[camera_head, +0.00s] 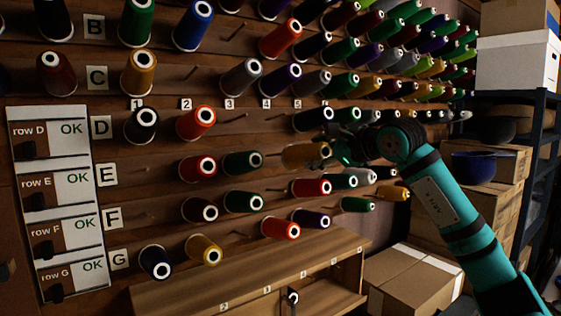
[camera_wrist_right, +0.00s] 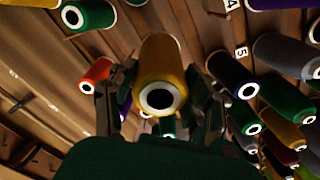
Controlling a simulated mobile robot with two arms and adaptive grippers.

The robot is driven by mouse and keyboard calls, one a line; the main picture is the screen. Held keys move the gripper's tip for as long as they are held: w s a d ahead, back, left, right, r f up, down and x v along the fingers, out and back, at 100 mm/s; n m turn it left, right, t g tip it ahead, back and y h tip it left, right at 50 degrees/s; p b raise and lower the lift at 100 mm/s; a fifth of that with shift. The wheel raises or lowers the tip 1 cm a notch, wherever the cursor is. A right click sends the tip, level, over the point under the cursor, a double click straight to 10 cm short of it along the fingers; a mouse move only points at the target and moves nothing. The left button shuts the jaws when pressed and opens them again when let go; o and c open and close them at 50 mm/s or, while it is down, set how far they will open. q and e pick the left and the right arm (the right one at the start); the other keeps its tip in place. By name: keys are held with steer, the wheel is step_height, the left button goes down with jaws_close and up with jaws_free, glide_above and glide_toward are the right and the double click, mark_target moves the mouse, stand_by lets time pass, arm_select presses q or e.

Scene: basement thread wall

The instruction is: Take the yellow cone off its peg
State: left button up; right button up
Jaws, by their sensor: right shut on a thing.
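A yellow cone (camera_head: 305,154) sticks out from the thread wall at the level of row E, its white-ringed end facing outward. My right gripper (camera_head: 338,150) reaches it from the right and is shut on it. In the right wrist view the same yellow cone (camera_wrist_right: 158,75) is between the two dark fingers of my right gripper (camera_wrist_right: 162,98), with its ringed end toward the camera. Its peg is hidden, so I cannot tell whether the cone is still around it. My left gripper is not in view.
Close neighbours are a green cone (camera_head: 243,162), a red cone (camera_head: 311,187) and a dark blue cone (camera_head: 313,119). Other yellow cones are in row C (camera_head: 139,73) and row G (camera_head: 204,250). A wooden shelf unit (camera_head: 200,294) and cardboard boxes (camera_head: 415,279) stand below.

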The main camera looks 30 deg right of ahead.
mark_target(325, 144)
steer(key=s+r, duration=0.1)
steer(key=s, duration=0.1)
steer(key=s+r+p, duration=0.1)
steer(key=s+r, duration=0.1)
steer(key=shift+d, duration=0.1)
stand_by(0.4)
steer(key=shift+w+f, duration=0.1)
steer(key=shift+f, duration=0.05)
